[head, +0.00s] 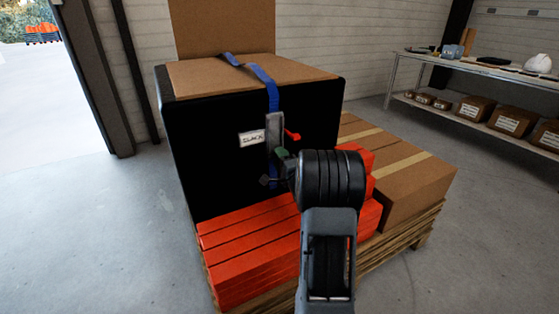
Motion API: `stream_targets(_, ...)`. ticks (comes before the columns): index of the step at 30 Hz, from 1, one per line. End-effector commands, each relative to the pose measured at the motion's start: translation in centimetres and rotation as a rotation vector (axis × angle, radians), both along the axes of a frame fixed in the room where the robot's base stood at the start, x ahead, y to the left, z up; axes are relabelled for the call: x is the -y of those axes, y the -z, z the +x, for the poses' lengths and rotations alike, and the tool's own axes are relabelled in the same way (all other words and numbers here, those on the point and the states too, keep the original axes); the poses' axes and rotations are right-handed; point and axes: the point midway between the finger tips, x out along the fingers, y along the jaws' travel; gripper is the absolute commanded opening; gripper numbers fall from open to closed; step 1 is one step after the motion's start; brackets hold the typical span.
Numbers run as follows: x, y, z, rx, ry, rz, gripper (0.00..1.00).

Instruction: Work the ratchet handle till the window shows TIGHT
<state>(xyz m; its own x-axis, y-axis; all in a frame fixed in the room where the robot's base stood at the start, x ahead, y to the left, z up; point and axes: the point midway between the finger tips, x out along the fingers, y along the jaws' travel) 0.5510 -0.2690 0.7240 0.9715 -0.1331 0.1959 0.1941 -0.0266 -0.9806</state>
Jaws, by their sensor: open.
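The ratchet (275,133) is a grey metal piece on the front of a black-sided case (215,155), in line with a blue strap (264,78) that runs over the top. A small red part (293,135), perhaps the handle's grip, sticks out to its right. The white window plate (252,138) left of the ratchet reads SLACK. My gripper (270,170) is just below the ratchet, largely hidden behind my dark wrist; its jaws are open. I cannot tell whether it touches the ratchet.
Orange-red boxes (247,250) and brown cartons (405,185) sit on a wooden pallet (425,233) around the case. A metal bench (470,64) with tools and a white helmet stands at the right. Floor is clear at left (110,240); an open doorway is beyond.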

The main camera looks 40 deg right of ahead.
Motion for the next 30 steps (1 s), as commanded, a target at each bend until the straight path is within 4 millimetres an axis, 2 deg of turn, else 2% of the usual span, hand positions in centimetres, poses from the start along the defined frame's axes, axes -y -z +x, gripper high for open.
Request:
stream_targets(8, 0.01, -0.01, 0.12, -0.001, 0.000, 0.000, 0.46)
stream_targets(23, 0.02, -0.01, 0.09, -0.001, 0.000, 0.000, 0.00)
stream_targets(30, 0.02, 0.00, 0.09, -0.001, 0.000, 0.000, 0.00)
